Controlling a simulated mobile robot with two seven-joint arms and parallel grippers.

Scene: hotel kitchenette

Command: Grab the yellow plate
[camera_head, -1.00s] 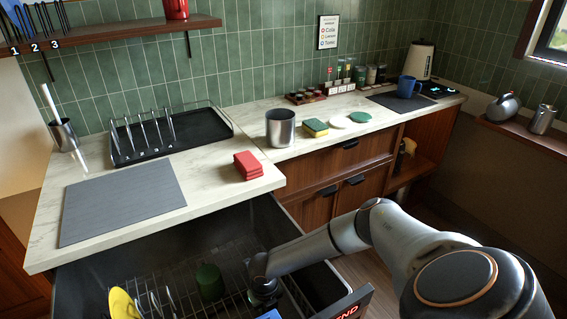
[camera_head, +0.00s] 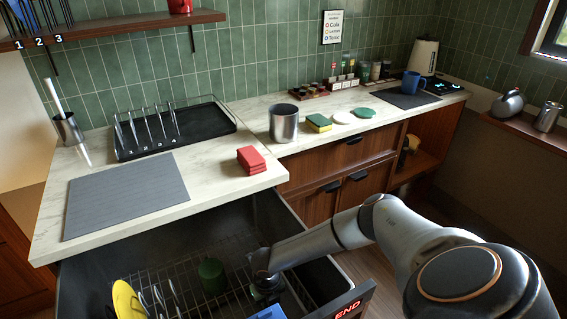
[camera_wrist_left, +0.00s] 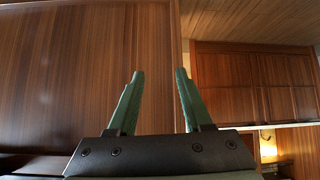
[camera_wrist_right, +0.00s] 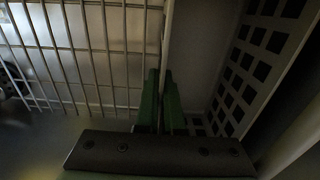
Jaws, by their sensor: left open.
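The yellow plate (camera_head: 127,300) stands on edge at the left of the pulled-out wire rack (camera_head: 232,262), at the bottom of the head view, its lower part cut off. My right gripper (camera_head: 266,288) is low at the rack's right side, apart from the plate. In the right wrist view its green fingers (camera_wrist_right: 161,100) are close together on a thin pale edge of the rack. My left gripper (camera_wrist_left: 158,100) is open and empty in the left wrist view, facing brown wood panels. It is not in the head view.
Other dishes and a green cup (camera_head: 212,273) stand in the rack right of the plate. The grey mat (camera_head: 125,195) is clear.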

